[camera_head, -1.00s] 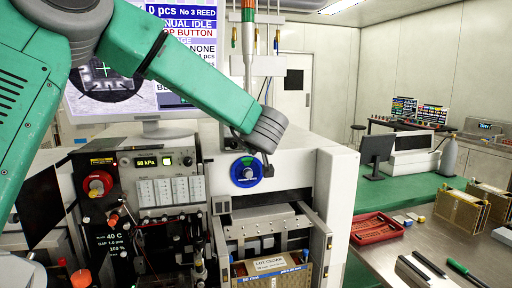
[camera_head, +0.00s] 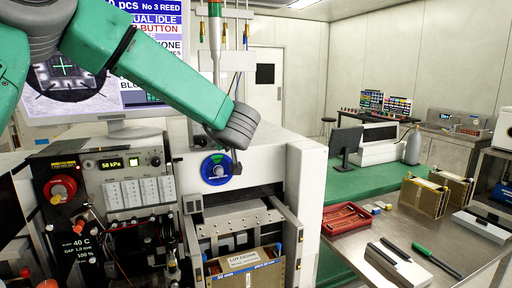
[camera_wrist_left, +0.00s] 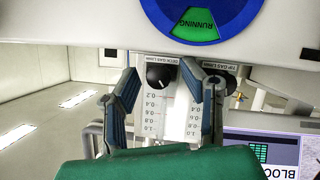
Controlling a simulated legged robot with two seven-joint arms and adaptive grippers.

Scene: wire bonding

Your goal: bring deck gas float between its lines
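In the left wrist view, a white gas flow panel (camera_wrist_left: 172,112) with a scale from about 0.2 to 1.0 shows between my fingers. A black round knob (camera_wrist_left: 160,77) sits at the scale's top end. My left gripper (camera_wrist_left: 160,70) is open, its two blue-grey fingers apart on either side of the knob and scale. I cannot tell whether they touch the knob. The float and its lines are too small to make out. In the head view, my left wrist hides most of the gripper. My right gripper is not in view.
A blue dial (camera_head: 216,169) with a green part is close to my left wrist. Below it is the machine bay with a labelled box (camera_head: 245,272). A control panel (camera_head: 125,180) stands left. A red tray (camera_head: 346,218) and brass-coloured racks (camera_head: 424,197) stand on the right bench.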

